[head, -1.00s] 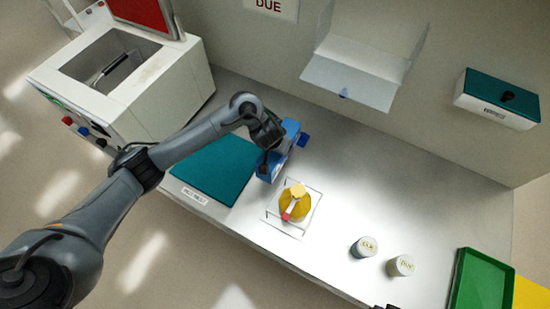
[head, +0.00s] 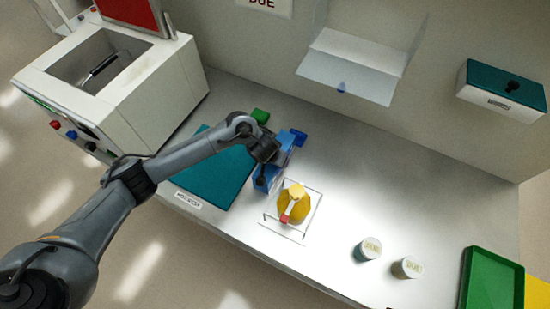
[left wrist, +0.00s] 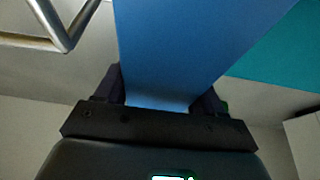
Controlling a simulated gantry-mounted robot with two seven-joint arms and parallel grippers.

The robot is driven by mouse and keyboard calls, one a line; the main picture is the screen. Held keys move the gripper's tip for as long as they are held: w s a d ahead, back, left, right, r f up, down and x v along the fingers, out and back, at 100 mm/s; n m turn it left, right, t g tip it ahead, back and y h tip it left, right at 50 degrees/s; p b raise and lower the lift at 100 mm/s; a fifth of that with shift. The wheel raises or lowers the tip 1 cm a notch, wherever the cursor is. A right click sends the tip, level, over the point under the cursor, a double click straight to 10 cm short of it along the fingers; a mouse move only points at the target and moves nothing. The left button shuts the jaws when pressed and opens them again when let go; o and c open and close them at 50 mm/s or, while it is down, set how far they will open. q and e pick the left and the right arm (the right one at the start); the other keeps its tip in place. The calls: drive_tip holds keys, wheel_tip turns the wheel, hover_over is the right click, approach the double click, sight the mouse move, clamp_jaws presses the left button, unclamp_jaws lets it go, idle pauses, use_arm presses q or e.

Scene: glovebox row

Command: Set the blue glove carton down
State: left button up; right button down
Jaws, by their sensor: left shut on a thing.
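The blue glove carton (head: 265,180) is in my left gripper (head: 268,158), between the teal mat (head: 218,172) and the wire stand in the head view. In the left wrist view the blue carton (left wrist: 190,45) fills the space between the two dark fingers of the left gripper (left wrist: 160,92), which are shut on it. My gripper and wrist partly hide the carton in the head view. I cannot tell whether its underside touches the bench. My right gripper is not in view.
A wire stand (head: 318,212) with a yellow item (head: 293,206) is close on the carton's right. A small green object (head: 260,116) lies behind the gripper. Two labelled jars (head: 367,249) and a green tray (head: 490,282) are farther right. The bench (head: 400,185) behind the jars is clear.

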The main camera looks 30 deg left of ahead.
use_arm(q)
drive_tip(key=shift+f, duration=0.1)
drive_tip(key=o, duration=1.4)
drive_tip(key=p+v, duration=0.7)
drive_tip(key=v, duration=0.5)
